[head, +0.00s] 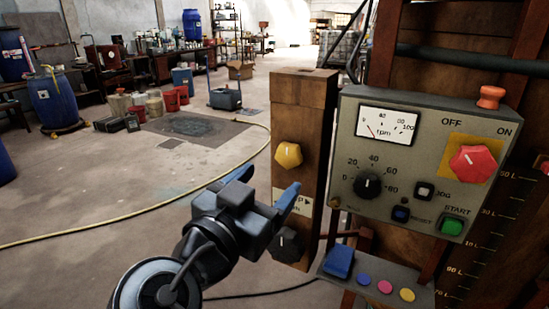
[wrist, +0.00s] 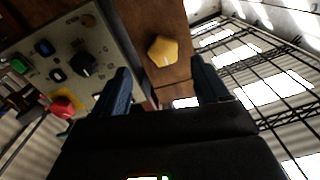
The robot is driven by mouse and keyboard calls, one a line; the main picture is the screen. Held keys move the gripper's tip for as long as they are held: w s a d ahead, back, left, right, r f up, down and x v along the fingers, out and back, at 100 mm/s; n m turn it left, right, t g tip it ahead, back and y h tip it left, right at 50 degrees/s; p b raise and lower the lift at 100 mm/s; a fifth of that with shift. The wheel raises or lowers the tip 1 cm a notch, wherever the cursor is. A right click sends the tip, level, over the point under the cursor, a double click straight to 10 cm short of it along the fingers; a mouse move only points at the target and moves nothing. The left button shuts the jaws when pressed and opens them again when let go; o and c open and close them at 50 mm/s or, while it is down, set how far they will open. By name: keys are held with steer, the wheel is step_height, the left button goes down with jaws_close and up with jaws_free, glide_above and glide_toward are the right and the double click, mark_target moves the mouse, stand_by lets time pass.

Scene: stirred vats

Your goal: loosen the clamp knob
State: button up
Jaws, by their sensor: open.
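A yellow lobed knob (head: 287,155) sits on the front of a brown post. It also shows in the wrist view (wrist: 162,51), ahead of and between my two fingers. A dark knob (head: 287,243) sits lower on the same post, below a partly covered label (head: 293,201). I cannot read which knob is marked as the clamp. My gripper (head: 267,184) is open, with blue fingers, below and in front of the yellow knob. In the wrist view nothing is between the fingertips (wrist: 160,72), and the yellow knob looks apart from them.
A grey control panel (head: 345,140) with a dial, a black knob (head: 367,185), a red knob (head: 473,162) and buttons stands right of the post. A small shelf (head: 425,297) with a blue block and coloured discs is below it. Open floor (head: 90,205) lies left.

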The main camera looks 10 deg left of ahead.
mark_target(287, 157)
steer(key=shift+r+p+x, duration=0.15)
steer(key=shift+p+x, duration=0.15)
steer(key=shift+x, duration=1)
steer(key=shift+r+p+x, duration=0.15)
steer(key=shift+p+x, duration=0.15)
steer(key=shift+x, duration=0.95)
steer(key=shift+r+p+x, duration=0.2)
steer(key=shift+p+x, duration=0.1)
steer(key=shift+x, duration=1)
steer(key=shift+a, duration=0.15)
steer(key=c, duration=1.1)
steer(key=shift+o, duration=0.2)
